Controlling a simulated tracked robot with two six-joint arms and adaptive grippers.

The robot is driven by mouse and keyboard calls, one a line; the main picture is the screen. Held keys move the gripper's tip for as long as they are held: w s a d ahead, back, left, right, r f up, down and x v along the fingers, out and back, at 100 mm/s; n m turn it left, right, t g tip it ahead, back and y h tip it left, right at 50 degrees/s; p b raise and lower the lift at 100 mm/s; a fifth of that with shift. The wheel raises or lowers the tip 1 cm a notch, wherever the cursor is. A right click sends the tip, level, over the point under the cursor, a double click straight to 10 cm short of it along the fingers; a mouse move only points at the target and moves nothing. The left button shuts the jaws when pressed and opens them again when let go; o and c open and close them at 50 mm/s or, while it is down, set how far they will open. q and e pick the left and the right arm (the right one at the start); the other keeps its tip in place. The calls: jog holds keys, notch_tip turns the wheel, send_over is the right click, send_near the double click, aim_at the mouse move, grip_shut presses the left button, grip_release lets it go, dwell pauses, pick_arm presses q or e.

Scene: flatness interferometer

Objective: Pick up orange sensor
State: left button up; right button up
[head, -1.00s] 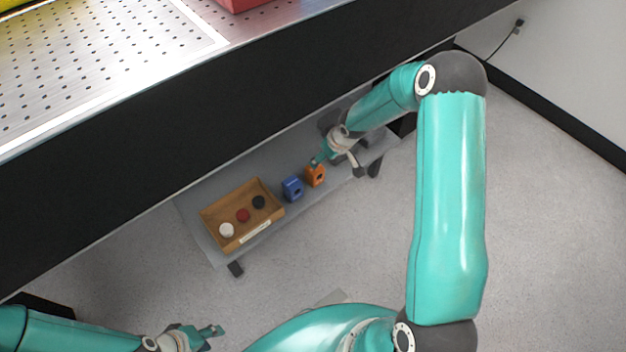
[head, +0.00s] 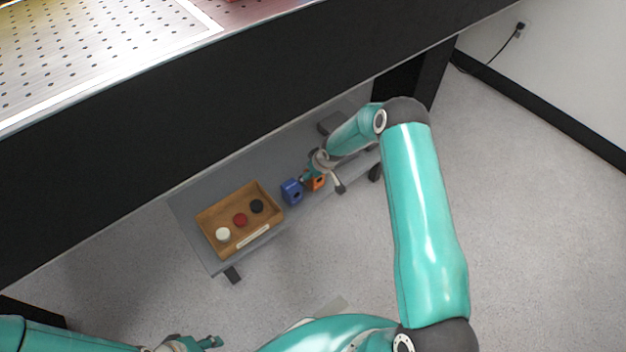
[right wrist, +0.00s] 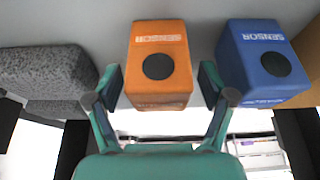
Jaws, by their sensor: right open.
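The orange sensor (right wrist: 158,65) is a box with a round black face, standing between the two open fingers of my right gripper (right wrist: 161,90) in the right wrist view. In the head view the orange sensor (head: 317,183) is partly hidden by my right gripper (head: 318,177). The blue sensor (right wrist: 263,62) stands just to the right of the orange one in the wrist view, close to the right finger. It also shows in the head view (head: 291,192). My left gripper (head: 207,343) is at the bottom edge of the head view, its jaw state unclear.
A grey low shelf (head: 205,190) carries the sensors and a wooden tray (head: 212,245) with white, red and black round pieces. A dark grey block (right wrist: 45,72) stands left of the orange sensor in the wrist view. The black table side (head: 200,125) overhangs the shelf.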

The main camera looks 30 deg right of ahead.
jog(key=shift+w+f, duration=0.25)
jog(key=shift+f, duration=0.3)
jog(key=c, duration=1.4)
jog(key=shift+r, duration=0.1)
